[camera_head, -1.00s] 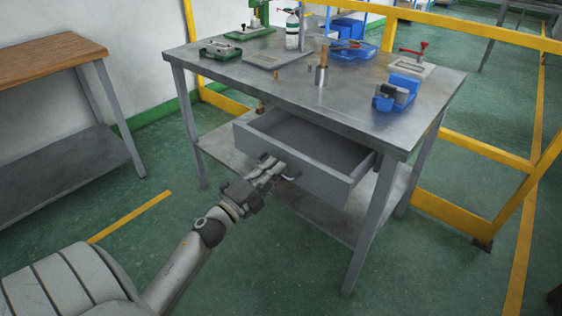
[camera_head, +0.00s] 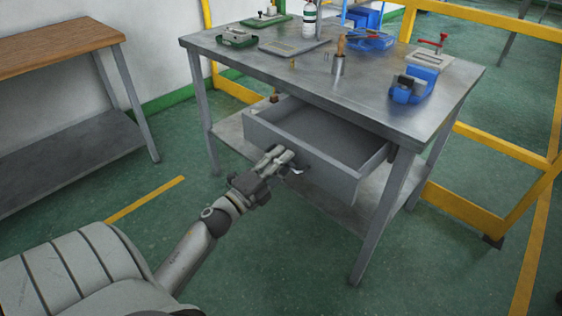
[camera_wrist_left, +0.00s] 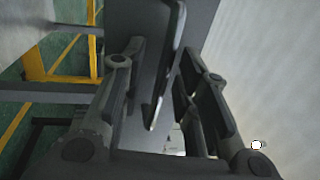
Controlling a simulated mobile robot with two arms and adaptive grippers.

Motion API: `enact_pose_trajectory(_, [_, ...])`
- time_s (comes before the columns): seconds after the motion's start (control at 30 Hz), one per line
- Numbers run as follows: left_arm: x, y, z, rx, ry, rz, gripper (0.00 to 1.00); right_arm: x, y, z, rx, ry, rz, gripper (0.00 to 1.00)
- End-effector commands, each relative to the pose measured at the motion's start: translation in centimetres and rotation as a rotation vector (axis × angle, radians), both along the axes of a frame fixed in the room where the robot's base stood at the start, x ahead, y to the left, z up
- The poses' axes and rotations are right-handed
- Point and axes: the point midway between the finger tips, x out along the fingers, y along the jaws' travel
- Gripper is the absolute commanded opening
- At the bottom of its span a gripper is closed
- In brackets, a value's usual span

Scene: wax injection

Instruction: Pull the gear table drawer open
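The grey gear table drawer (camera_head: 300,170) stands partly out under the metal table (camera_head: 300,75); its inside shows and looks empty. My left gripper (camera_head: 284,157) is at the middle of the drawer front, its fingers around the handle, which they mostly hide in the head view. In the left wrist view the fingers (camera_wrist_left: 178,105) lie on both sides of a dark bar, which looks like the handle (camera_wrist_left: 172,50). My right gripper is not in view.
A wooden-topped bench (camera_head: 60,50) stands at left, a yellow rail (camera_head: 500,150) at right. Floor in front is free.

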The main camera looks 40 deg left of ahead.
Motion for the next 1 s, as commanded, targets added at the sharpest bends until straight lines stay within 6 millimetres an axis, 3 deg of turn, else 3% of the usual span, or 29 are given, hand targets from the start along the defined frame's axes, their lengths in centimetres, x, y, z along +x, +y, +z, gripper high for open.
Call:
enact_pose_trajectory(0.27, [-1.3, 0.1, -0.4, -0.003, 0.002, 0.001, 0.30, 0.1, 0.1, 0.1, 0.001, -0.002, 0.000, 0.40])
enact_pose_trajectory(0.7, [-9.5, 0.8, -1.9, -0.001, 0.003, 0.003, 0.30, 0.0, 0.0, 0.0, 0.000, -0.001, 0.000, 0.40])
enact_pose_trajectory(1.0, [-11.8, 0.9, -2.2, 0.000, 0.000, 0.000, 0.30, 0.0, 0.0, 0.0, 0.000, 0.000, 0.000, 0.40])
